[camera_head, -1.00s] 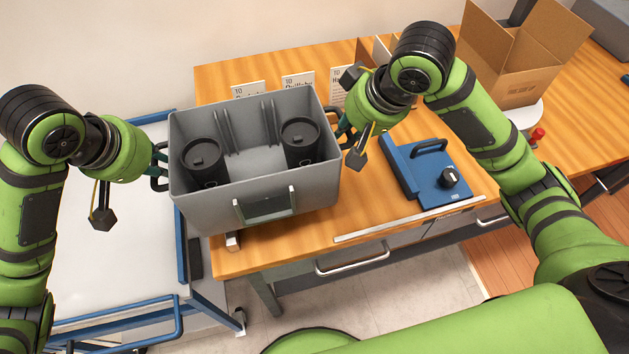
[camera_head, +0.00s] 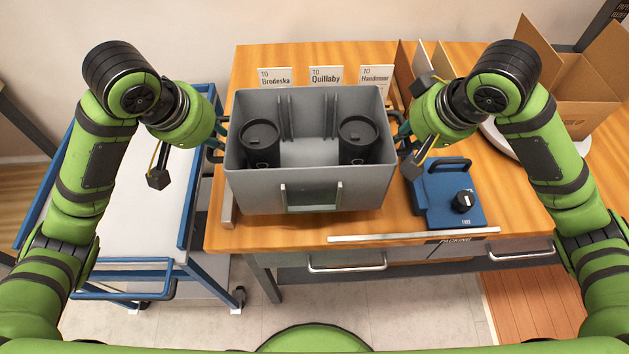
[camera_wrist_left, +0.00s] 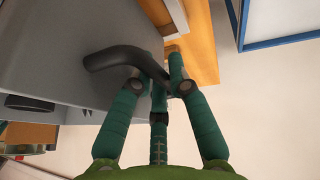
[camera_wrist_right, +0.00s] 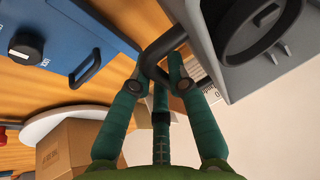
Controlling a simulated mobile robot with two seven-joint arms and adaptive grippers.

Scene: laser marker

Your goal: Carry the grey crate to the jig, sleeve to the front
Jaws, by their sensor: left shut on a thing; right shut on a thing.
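The grey crate (camera_head: 306,193) is upright between my two grippers, over the left end of the wooden table. Its framed sleeve (camera_head: 311,196) is on the wall facing me. Two black lidded cups (camera_head: 260,145) (camera_head: 357,142) stand inside it. My left gripper (camera_head: 218,138) is shut on the crate's left handle, a dark bar in the left wrist view (camera_wrist_left: 125,60). My right gripper (camera_head: 401,140) is shut on the right handle, also in the right wrist view (camera_wrist_right: 163,48). I cannot tell whether the crate's bottom touches the table. A grey strip (camera_head: 228,209), perhaps part of the jig, shows beside it.
A blue device (camera_head: 447,200) with a dial and handle sits right of the crate. Small destination signs (camera_head: 326,75) stand behind it. An open cardboard box (camera_head: 585,95) is at the back right. A blue-framed cart (camera_head: 140,200) stands left of the table (camera_head: 420,65).

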